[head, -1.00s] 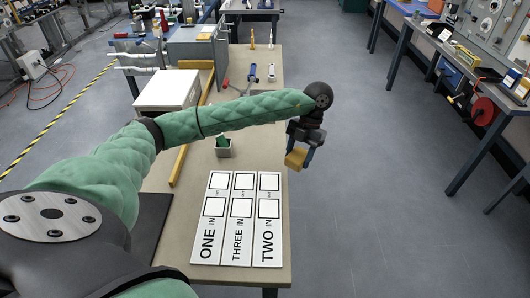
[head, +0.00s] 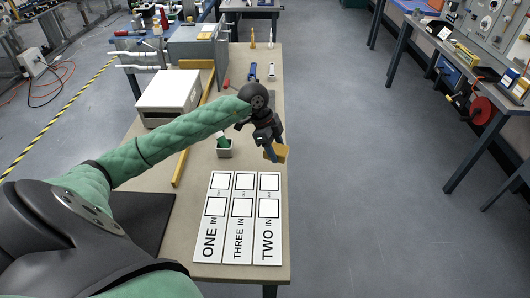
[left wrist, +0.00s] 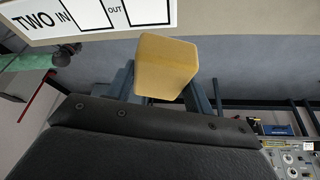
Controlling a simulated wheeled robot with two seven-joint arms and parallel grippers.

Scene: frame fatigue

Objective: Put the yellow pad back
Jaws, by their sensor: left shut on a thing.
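The yellow pad (head: 281,153) is a small block held between the fingers of my left gripper (head: 274,150), which is shut on it. In the head view it hangs near the right edge of the workbench (head: 205,257), above and beyond the card marked TWO (head: 269,185). The left wrist view shows the yellow pad (left wrist: 165,66) between the fingertips, with the TWO card (left wrist: 90,18) and the bench edge behind it. My right gripper is not in view.
Cards ONE (head: 213,222) and THREE (head: 240,222) lie beside card TWO, all with empty squares. A white box (head: 170,95) and a yellow bar (head: 180,166) lie further left. Open floor is to the right.

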